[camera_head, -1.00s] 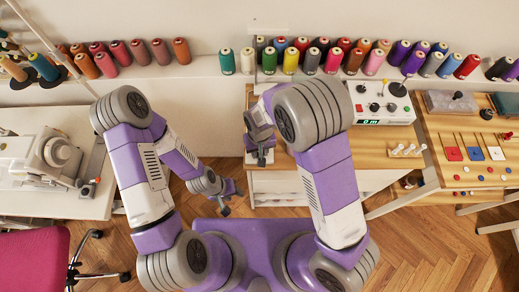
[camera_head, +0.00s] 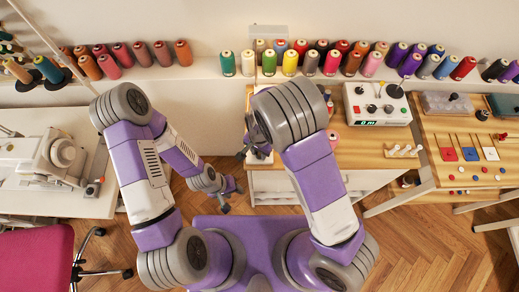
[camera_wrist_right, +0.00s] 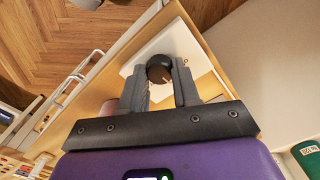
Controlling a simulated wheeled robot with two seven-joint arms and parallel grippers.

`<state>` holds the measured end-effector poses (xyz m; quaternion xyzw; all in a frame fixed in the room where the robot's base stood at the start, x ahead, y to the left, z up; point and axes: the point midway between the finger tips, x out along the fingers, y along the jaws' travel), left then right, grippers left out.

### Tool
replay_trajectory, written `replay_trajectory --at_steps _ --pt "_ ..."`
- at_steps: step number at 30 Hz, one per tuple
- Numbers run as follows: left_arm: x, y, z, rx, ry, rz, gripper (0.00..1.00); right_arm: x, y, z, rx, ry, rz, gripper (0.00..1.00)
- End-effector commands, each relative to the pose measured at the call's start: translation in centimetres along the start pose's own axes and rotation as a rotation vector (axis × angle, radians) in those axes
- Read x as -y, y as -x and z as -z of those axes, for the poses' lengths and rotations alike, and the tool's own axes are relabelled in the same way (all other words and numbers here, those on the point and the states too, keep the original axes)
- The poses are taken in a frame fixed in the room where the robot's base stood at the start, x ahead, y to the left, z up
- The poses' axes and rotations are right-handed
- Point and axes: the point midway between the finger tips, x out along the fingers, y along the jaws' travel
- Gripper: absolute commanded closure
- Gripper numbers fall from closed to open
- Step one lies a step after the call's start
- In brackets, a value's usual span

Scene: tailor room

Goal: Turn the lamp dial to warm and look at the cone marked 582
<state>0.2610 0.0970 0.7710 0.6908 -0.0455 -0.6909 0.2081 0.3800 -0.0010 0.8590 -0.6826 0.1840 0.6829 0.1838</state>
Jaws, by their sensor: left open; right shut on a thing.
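The lamp dial (camera_wrist_right: 160,69), a round black knob on a white plate (camera_wrist_right: 184,42), is between the fingers of my right gripper (camera_wrist_right: 160,82) in the right wrist view. That gripper is shut on it. In the head view my right gripper (camera_head: 254,141) is at the left front corner of the wooden table, and the dial cannot be made out. My left gripper (camera_head: 226,195) is open and empty, low over the floor. Thread cones, among them a green cone (camera_head: 228,64), stand along the wall ledge. A labelled green cone (camera_wrist_right: 307,157) shows in the right wrist view; I cannot read its number surely.
A white control box (camera_head: 378,104) with knobs and a green display stands on the wooden table (camera_head: 365,150). A pink spool (camera_head: 333,138) is beside my right arm. A sewing machine (camera_head: 48,158) stands at left, a pink chair (camera_head: 38,258) below it. The floor between is clear.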

Motion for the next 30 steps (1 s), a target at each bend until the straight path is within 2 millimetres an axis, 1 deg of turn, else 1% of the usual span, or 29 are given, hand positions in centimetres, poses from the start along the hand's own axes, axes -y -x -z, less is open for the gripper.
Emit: replay_trajectory --at_steps 6,20,21,25,26,30 --pt "-0.1 0.27 -0.01 0.0 0.0 0.0 0.57 0.03 0.05 0.05 -0.002 -0.052 0.001 0.99" --pt "-0.11 0.28 -0.01 0.0 0.0 0.0 0.57 0.04 0.02 0.06 -0.002 -0.063 0.001 0.99" --pt "-0.11 0.28 -0.01 0.0 0.0 0.0 0.57 0.04 0.02 0.06 -0.002 -0.063 0.001 0.66" --pt "-0.11 0.28 -0.01 0.0 0.0 0.0 0.57 0.03 0.02 0.04 -0.001 -0.063 0.001 0.46" --pt "-0.11 0.28 -0.01 0.0 0.0 0.0 0.57 0.03 0.02 0.04 -0.001 -0.063 0.001 0.43" --pt "-0.11 0.28 -0.01 0.0 0.0 0.0 0.57 0.02 0.01 0.03 -0.001 -0.063 0.001 0.43"
